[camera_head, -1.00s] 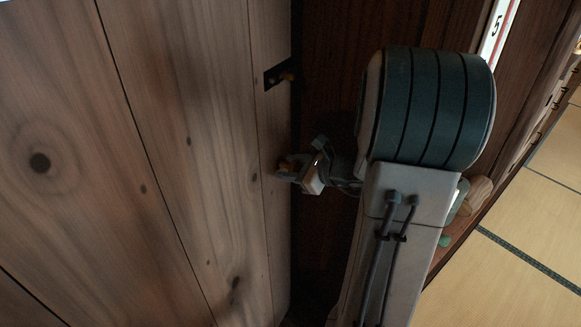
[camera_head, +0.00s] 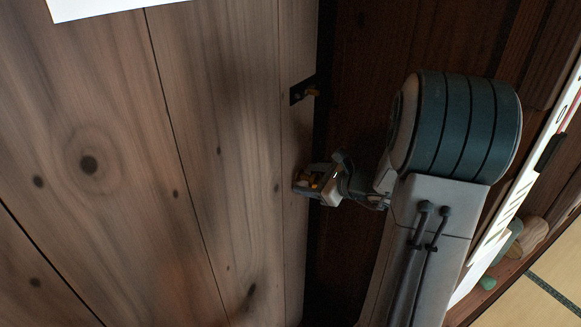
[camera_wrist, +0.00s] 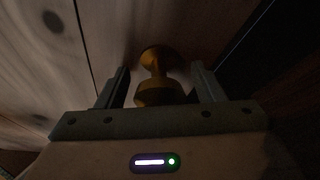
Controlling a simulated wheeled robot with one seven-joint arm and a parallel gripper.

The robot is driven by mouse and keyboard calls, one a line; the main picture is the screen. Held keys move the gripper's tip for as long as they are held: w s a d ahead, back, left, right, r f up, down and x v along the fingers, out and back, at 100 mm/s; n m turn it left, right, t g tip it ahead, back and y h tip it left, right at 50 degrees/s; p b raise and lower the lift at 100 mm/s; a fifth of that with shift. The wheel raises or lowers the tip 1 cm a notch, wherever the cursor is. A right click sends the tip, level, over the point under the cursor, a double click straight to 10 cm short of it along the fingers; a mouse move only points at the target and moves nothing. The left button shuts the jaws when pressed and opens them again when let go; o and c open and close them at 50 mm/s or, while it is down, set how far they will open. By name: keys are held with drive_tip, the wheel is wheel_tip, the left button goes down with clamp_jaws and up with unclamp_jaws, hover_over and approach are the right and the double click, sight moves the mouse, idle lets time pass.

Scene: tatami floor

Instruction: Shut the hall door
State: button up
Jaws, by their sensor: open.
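The hall door (camera_head: 225,150) is a wide panel of knotted wooden planks that fills the left of the head view. A dark latch plate (camera_head: 300,91) sits on its edge. My gripper (camera_head: 305,181) is at the door's edge below the plate. In the wrist view, a brass knob (camera_wrist: 158,75) stands out from the door face (camera_wrist: 125,30), between the two fingers of my gripper (camera_wrist: 160,88). The fingers are open, with visible space on both sides of the knob. In the head view my gripper partly hides the knob.
Dark wood (camera_head: 365,60) lies right of the door's edge, behind my arm. A white strip (camera_head: 525,190) and several rounded objects (camera_head: 530,235) are at the right. Tatami floor (camera_head: 545,295) shows at the lower right. A white sheet (camera_head: 95,8) shows at the top left.

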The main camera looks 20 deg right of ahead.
drive_tip(key=shift+w+r, duration=0.2)
drive_tip(key=shift+w, duration=0.05)
drive_tip(key=v, duration=0.7)
drive_tip(key=shift+a, duration=0.15)
drive_tip(key=s+a+r+n+g+p, duration=0.3)
drive_tip(key=s+a+r+n+p, duration=0.1)
drive_tip(key=a+n, duration=0.25)
drive_tip(key=s+a+r+n+g+p, duration=0.4)
drive_tip(key=a+n, duration=0.1)
drive_tip(key=a, duration=0.2)
drive_tip(key=s+a+r+n+g+h+p, duration=0.1)
drive_tip(key=s+r+n+h+p, duration=0.5)
drive_tip(key=s+r+n+p, duration=0.3)
drive_tip(key=shift+s+r+n+g, duration=0.35)
drive_tip(key=shift+s+n, duration=0.2)
drive_tip(key=shift+n, duration=1.4)
